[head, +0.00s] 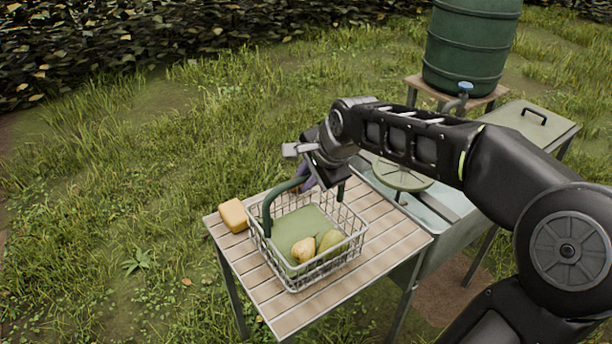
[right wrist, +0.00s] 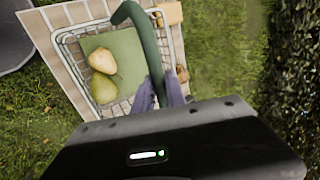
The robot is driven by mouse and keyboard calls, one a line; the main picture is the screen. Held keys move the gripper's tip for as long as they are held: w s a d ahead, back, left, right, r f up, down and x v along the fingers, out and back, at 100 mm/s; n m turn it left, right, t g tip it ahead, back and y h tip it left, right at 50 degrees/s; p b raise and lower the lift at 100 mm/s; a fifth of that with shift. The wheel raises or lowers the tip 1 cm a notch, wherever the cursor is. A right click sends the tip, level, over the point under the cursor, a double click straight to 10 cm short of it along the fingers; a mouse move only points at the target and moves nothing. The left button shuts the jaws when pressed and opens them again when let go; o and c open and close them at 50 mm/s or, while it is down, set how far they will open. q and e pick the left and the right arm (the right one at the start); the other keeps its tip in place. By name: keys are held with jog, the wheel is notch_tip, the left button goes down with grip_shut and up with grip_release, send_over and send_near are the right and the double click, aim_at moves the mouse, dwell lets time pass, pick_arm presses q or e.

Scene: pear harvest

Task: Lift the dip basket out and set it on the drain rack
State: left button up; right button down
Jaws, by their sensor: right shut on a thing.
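The dip basket (head: 352,246) is a wire basket with a dark green arched handle (head: 267,210). It is over the slatted wooden drain rack (head: 262,294); I cannot tell whether it touches the slats. A green sheet (head: 291,222), a yellowish pear (head: 303,250) and a green pear (head: 330,240) are in it. My right gripper (head: 310,180) is shut on the handle. The right wrist view shows its purple fingers (right wrist: 160,98) at the handle (right wrist: 146,40), with the basket (right wrist: 183,55) beyond. My left gripper is not in view.
A yellow-orange block (head: 233,215) lies at the rack's left corner. A basin (head: 440,200) with a round green lid-like disc (head: 402,175) adjoins the rack on the right. A green barrel (head: 470,45) with a tap stands behind it. Grass lies open to the left.

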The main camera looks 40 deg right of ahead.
jog(key=shift+f+b, duration=0.7)
jog(key=shift+f, duration=0.35)
jog(key=shift+s+a+f+b, duration=0.1)
jog(key=shift+s+f+b, duration=0.4)
jog(key=shift+s+f, duration=0.1)
jog(key=c, duration=1.3)
grip_release()
jog(key=shift+r, duration=0.1)
jog(key=v, duration=0.7)
jog(key=shift+s+r, duration=0.25)
jog(key=shift+r, duration=0.05)
